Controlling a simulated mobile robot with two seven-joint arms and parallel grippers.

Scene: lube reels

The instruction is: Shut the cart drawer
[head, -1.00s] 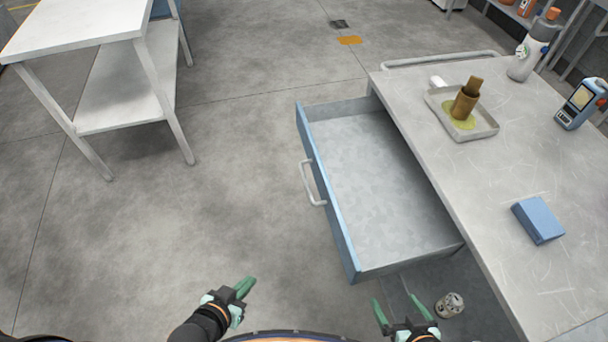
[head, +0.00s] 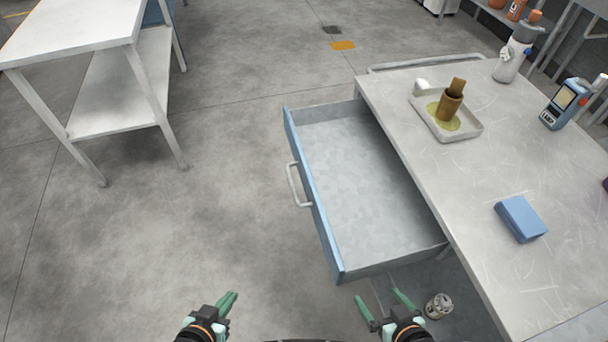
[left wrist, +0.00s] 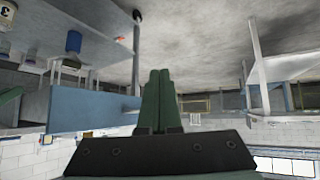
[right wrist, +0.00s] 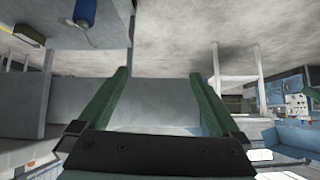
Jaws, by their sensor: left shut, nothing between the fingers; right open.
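The cart drawer (head: 372,185) is pulled far out of the cart's left side. It is empty, with a blue front panel (head: 316,205) and a pale bar handle (head: 297,184). The cart (head: 485,185) has a scratched grey top. My left gripper (head: 231,296) is shut and empty, left of and nearer than the drawer front, apart from it. In the left wrist view the blue front (left wrist: 88,110) is left of the shut fingers. My right gripper (head: 380,295) is open and empty, just on the near side of the drawer.
On the cart top are a tray (head: 470,130) with a brown cylinder (head: 451,102), a blue box (head: 520,219), a grey bottle (head: 513,60) and a handheld device (head: 567,103). A white table (head: 70,35) stands at left; the floor between is clear.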

